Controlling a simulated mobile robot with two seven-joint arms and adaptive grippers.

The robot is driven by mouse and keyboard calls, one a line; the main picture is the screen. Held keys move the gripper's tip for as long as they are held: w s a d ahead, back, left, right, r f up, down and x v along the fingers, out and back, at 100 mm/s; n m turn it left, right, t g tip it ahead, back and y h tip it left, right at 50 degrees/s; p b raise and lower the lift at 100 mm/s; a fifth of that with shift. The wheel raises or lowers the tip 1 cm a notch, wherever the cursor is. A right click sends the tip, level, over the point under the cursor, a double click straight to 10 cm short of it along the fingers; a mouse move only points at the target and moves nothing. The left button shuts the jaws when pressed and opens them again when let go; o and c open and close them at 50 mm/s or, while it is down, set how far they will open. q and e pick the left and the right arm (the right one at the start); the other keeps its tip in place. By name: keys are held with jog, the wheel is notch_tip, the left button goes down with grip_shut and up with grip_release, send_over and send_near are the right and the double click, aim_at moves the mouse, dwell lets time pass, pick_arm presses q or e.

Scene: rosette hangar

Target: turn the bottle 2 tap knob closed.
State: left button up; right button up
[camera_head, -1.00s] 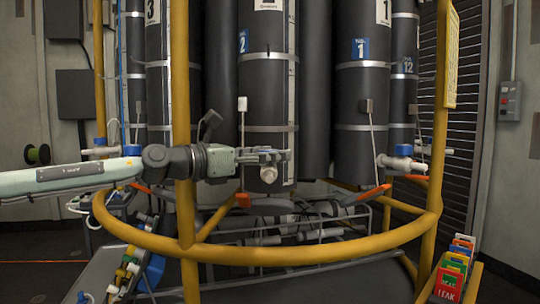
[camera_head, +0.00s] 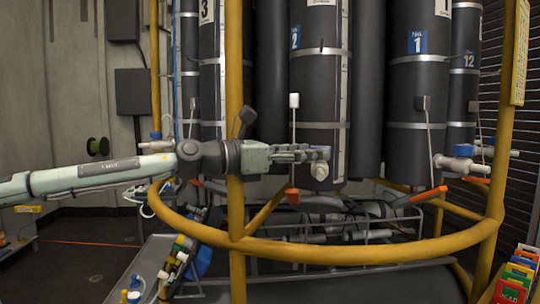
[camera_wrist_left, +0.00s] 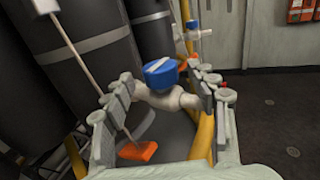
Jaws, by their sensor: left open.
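Bottle 2 is the dark cylinder with the blue "2" label (camera_head: 295,37) at the centre of the head view. Its pale tap fitting (camera_head: 319,172) shows just under my left gripper (camera_head: 318,153). The gripper hides the knob there. In the left wrist view the blue tap knob (camera_wrist_left: 161,72), with a white stripe across its top, sits on a white tap body (camera_wrist_left: 165,99). My left gripper (camera_wrist_left: 160,98) is open, with one finger on each side of the tap. I cannot tell whether either finger touches the knob. My right gripper is not in view.
A yellow rail (camera_head: 330,254) curves in front of the bottles, with an upright post (camera_head: 235,90) by my left wrist. Another blue-knobbed tap (camera_head: 463,152) stands to the right by bottle 1. An orange piece (camera_wrist_left: 138,151) lies below the tap. Coloured tags (camera_head: 515,275) stand at lower right.

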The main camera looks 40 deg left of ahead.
pick_arm(q)
jog(key=v, duration=0.8)
jog(key=shift+s, duration=0.15)
jog(key=shift+a, duration=0.1)
dwell(0.4)
